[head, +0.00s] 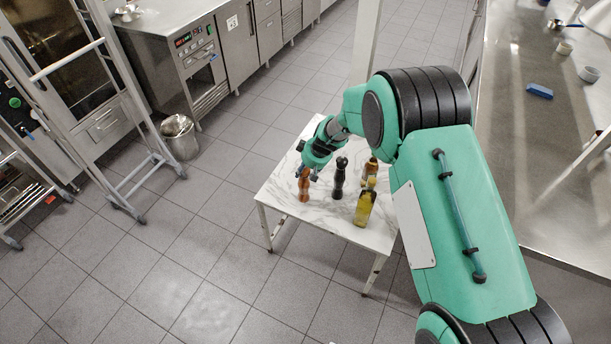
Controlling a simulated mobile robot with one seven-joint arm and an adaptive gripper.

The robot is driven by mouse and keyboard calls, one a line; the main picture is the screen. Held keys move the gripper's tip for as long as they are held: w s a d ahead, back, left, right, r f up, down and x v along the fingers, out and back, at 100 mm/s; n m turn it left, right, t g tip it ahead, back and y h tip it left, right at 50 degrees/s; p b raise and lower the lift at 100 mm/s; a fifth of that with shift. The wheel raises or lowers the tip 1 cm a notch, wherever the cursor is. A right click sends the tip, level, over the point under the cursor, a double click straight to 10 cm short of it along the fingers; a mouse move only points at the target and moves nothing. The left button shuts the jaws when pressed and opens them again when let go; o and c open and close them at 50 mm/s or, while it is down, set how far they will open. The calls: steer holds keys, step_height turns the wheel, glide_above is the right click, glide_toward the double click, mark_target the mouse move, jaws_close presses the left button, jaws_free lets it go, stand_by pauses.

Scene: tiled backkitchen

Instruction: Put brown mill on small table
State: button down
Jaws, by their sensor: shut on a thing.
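The brown mill (304,186) is upright at the left part of the small white marble-topped table (284,202). My gripper (306,173) is at its top and shut on it, with the arm reaching in from the right. The mill's base appears at the tabletop; I cannot tell whether it touches. The fingertips are small and partly hidden by my wrist.
A black mill (339,178), a yellow oil bottle (364,206) and a brown bottle (370,170) stand on the table to the right. A steel counter (540,150) is at right, a metal bin (180,137) at left. The tabletop's front left is clear.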

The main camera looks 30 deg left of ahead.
steer(key=shift+f+b, duration=0.35)
steer(key=shift+f, duration=1.4)
steer(key=c, duration=1)
jaws_free()
steer(key=p+v, duration=0.1)
steer(key=v, duration=1.1)
steer(key=shift+p, duration=0.35)
